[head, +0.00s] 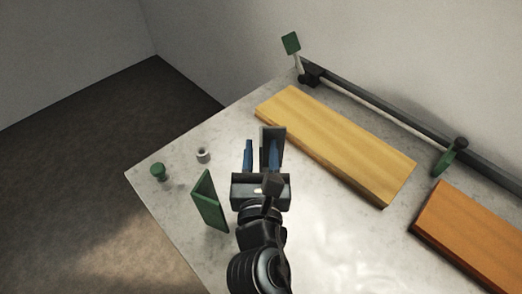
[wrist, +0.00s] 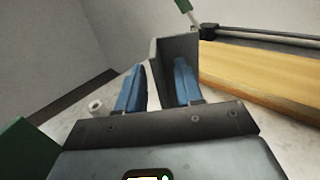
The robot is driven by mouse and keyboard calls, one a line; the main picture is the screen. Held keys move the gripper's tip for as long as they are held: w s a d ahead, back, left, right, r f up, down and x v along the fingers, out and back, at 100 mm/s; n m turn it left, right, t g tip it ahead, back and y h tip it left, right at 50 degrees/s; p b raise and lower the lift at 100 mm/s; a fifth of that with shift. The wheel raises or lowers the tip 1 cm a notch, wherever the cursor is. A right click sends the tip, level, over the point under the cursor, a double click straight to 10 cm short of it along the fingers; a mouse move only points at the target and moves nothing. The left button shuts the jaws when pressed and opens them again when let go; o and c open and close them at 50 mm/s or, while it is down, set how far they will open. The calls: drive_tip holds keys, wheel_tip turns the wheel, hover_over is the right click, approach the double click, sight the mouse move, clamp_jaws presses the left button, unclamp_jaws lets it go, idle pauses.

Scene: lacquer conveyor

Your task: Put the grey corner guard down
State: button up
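In the wrist view the guard (wrist: 178,47) stands just beyond and between the fingers, one face running back toward me. My gripper (head: 261,148) has two blue fingers spread apart, also seen in the wrist view (wrist: 160,72). The right finger overlaps the guard in the picture; a gap shows between the left finger and the guard. The guard's foot is hidden behind the gripper, so I cannot tell whether it touches the table.
The pale table (head: 335,240) holds a yellow board (head: 335,145), an orange board (head: 475,235), a green corner guard (head: 209,203), a white ring (head: 203,155) and a green knob (head: 158,172). A dark rail (head: 390,108) with green-ended clamps (head: 450,157) runs along the wall.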

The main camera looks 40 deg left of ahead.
drive_tip(key=shift+r, duration=0.25)
drive_tip(key=shift+s+d+f, duration=0.15)
drive_tip(key=shift+s+d, duration=0.1)
drive_tip(key=b+v, duration=0.1)
drive_tip(key=v, duration=1)
drive_tip(key=shift+s+d+b, duration=0.1)
drive_tip(key=shift+s+b, duration=0.05)
drive_tip(key=shift+b, duration=0.2)
